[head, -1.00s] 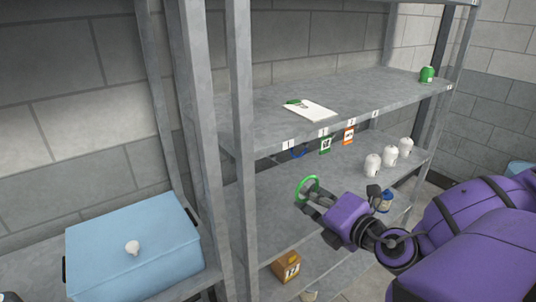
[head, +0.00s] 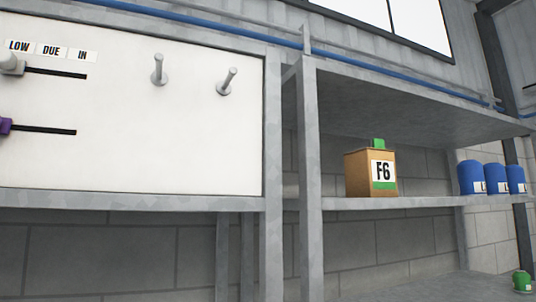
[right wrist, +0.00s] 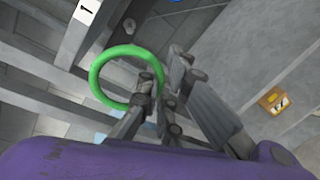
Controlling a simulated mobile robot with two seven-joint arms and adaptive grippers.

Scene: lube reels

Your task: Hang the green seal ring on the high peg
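The green seal ring (right wrist: 97,72) shows in the right wrist view, its right side at the fingertips of my right gripper (right wrist: 160,76). The gripper looks shut on the ring's rim, with most of the ring sticking out to the left. In the head view two grey pegs stick out of a white board: a left peg (head: 158,70) and a right peg (head: 227,82). The left one sits slightly higher in the picture. Both are bare. Neither gripper nor the ring shows in the head view now. My left gripper is in no current view.
The white board (head: 120,140) has slots with sliders at its left, under "LOW DUE IN" labels. To its right, a shelf holds an F6 box (head: 360,172) and several blue containers (head: 472,178). A green container (head: 521,281) stands lower right. A brown box (right wrist: 273,101) shows in the wrist view.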

